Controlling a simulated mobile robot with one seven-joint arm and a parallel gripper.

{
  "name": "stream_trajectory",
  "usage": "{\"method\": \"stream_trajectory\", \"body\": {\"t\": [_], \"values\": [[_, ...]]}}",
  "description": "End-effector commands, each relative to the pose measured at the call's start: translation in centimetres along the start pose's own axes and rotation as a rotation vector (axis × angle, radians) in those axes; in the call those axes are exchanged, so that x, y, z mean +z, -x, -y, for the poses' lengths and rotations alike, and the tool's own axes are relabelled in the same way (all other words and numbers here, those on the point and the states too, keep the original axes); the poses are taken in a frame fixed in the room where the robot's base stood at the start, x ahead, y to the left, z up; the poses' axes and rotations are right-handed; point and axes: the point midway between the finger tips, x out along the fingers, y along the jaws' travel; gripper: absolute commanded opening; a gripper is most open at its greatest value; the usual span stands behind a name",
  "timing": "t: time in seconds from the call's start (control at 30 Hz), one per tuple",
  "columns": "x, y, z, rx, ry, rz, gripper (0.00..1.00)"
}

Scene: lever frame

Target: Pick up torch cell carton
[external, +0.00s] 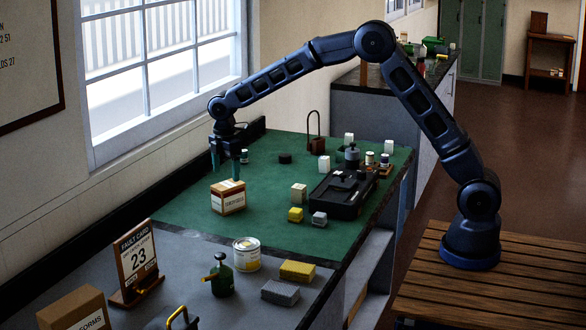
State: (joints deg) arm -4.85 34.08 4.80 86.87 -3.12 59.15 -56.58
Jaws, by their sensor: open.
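A tan carton (228,198) with a white label stands on the green mat, left of the middle; its label is too small to read with certainty. I cannot tell for sure which one is the torch cell carton. My gripper (225,172) points down with its two teal fingers apart, above or just behind the tan carton in this view. Nothing shows between the fingers.
The window wall is close on the left.

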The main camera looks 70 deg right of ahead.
Motion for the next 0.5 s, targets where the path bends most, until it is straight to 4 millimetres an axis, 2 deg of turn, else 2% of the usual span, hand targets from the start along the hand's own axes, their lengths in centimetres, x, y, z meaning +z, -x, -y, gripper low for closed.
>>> {"method": "stream_trajectory", "body": {"t": [0.3, 0.5], "values": [[0.1, -4.2, 0.0, -0.002, -0.002, 0.001, 0.82], [0.2, -5.3, -0.1, -0.001, -0.002, 0.001, 0.82]]}}
